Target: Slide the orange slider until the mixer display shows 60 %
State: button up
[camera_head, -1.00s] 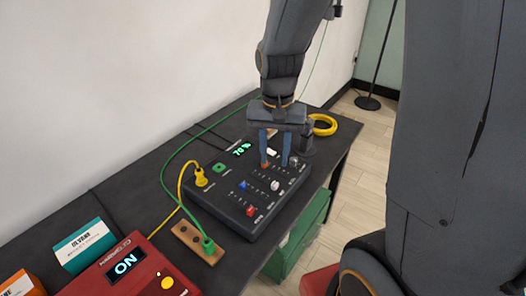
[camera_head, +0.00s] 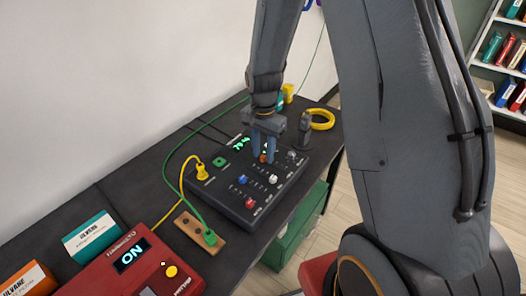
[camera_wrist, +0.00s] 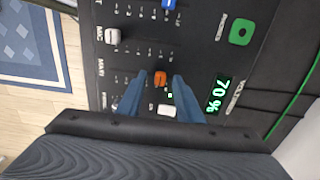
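The black mixer panel (camera_head: 225,199) lies on the dark bench. Its green display (camera_wrist: 218,95) reads 70 % in the wrist view; in the head view the display (camera_head: 242,143) is small. The orange slider (camera_wrist: 160,77) stands between my fingertips in the wrist view and partly shows between them in the head view (camera_head: 263,159). My gripper (camera_head: 263,157) points down over the panel. Its fingers, also in the wrist view (camera_wrist: 159,80), stand apart on either side of the orange knob, with a narrow gap visible each side; contact is not visible.
White (camera_head: 273,179), blue (camera_head: 242,180) and red (camera_head: 250,203) sliders stand nearby on the panel. Another white knob (camera_wrist: 166,109) sits close to the fingers. Yellow and green cables plug in at left. A red box (camera_head: 140,262) reads ON.

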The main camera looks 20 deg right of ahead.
jog(key=shift+f, duration=0.2)
grip_shut()
jog(key=shift+s+d+p, duration=0.35)
jog(key=shift+s+p, duration=0.05)
jog(key=shift+s, duration=0.05)
grip_release()
